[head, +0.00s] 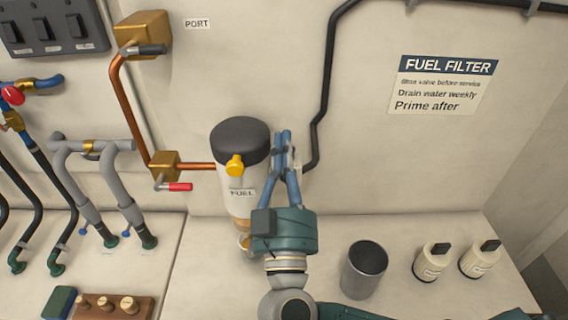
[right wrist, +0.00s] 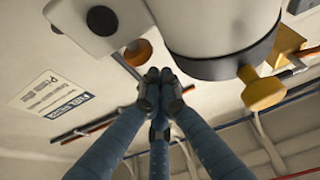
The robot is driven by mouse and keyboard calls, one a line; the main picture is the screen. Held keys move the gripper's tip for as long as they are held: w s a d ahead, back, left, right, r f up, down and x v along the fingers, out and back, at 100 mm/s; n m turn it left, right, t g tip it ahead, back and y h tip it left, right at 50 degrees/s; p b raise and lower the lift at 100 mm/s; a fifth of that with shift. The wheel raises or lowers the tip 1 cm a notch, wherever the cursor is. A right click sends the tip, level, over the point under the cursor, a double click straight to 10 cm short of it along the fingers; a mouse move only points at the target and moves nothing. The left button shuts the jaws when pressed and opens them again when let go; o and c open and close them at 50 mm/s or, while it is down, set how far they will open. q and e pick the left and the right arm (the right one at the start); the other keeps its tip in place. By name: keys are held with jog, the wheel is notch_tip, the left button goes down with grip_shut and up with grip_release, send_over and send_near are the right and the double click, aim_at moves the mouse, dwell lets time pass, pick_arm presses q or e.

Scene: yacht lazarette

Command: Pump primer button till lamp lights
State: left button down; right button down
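The fuel filter (head: 238,185) is a pale cylinder with a dark cap, a yellow knob and a FUEL label, fixed to the wall; the wrist view shows its body (right wrist: 215,25) and yellow knob (right wrist: 262,88). A pale plate with a dark round part (right wrist: 102,20) and an amber round part (right wrist: 138,52) show there too; I cannot tell which is the button or the lamp, or whether anything is lit. My right gripper (head: 283,134) is just right of the filter, its blue fingers drawn together at the tips (right wrist: 160,84), with nothing visible between them. My left gripper is out of view.
Copper pipe (head: 128,110) and a red-handled valve (head: 175,186) are left of the filter. A dark cup (head: 364,270) and two pale containers (head: 432,262) stand on the ledge at right. A black hose (head: 322,100) runs along the wall behind.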

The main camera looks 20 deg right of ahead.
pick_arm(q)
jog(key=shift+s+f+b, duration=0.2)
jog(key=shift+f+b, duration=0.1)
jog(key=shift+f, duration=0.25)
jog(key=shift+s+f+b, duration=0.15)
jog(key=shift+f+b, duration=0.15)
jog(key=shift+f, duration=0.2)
pick_arm(e)
jog(key=shift+f, duration=0.65)
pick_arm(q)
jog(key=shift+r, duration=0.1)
